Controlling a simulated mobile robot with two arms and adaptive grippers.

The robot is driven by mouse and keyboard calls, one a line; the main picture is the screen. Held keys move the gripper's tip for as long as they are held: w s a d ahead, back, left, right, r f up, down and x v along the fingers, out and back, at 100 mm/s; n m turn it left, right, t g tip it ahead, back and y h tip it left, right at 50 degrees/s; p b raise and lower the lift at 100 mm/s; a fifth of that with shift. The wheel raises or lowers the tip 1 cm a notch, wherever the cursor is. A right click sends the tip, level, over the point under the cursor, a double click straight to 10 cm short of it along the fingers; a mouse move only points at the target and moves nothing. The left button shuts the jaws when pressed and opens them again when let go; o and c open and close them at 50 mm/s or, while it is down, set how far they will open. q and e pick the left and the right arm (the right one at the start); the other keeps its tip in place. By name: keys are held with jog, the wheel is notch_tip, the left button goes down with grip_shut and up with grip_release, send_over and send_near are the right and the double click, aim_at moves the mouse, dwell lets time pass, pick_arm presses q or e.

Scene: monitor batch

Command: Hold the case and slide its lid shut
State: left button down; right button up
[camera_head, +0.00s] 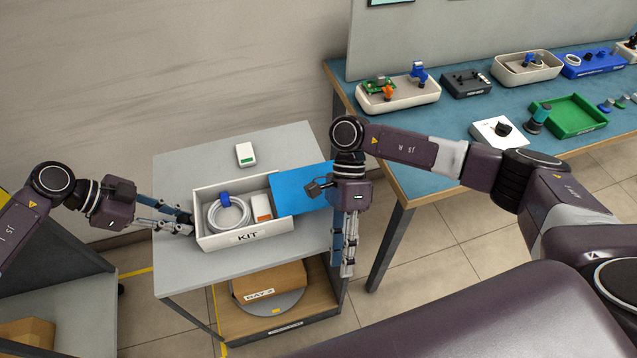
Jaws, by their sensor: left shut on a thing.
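The white case (245,237), labelled KIT, stands on a small grey table. Its blue lid (297,187) sticks out to the right, so the left and middle of the case are open. Inside are a coiled white cable (229,215) with a blue part and a white-and-orange item (261,208). My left gripper (187,224) is shut on the case's left end wall. My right gripper (346,272) points down beside the lid's right end, past the table's right edge. Its wrist hides part of the lid's end, and I cannot tell its finger gap or whether it touches the lid.
A small white-and-green box (246,154) lies behind the case on the grey table (186,272). A cardboard box (270,283) sits on the shelf below. A blue-topped bench (437,132) with trays and parts stands to the right. The table front is clear.

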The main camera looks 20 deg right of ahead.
jog(key=w+d+r+t+h, duration=0.1)
jog(key=w+d+r+t, duration=0.1)
jog(key=w+r, duration=0.2)
jog(key=w+d+r+t+h, duration=0.1)
jog(key=w+d+r+t, duration=0.2)
jog(key=w, duration=0.5)
jog(key=w+d+r+t+h, duration=0.1)
jog(key=w+d+r+t, duration=0.1)
jog(key=w+r, duration=0.4)
jog(key=shift+d+m+t, duration=0.3)
jog(key=shift+d+t, duration=0.1)
jog(key=shift+d+f, duration=0.1)
jog(key=shift+f, duration=3.35)
jog(key=shift+c, duration=0.5)
grip_shut()
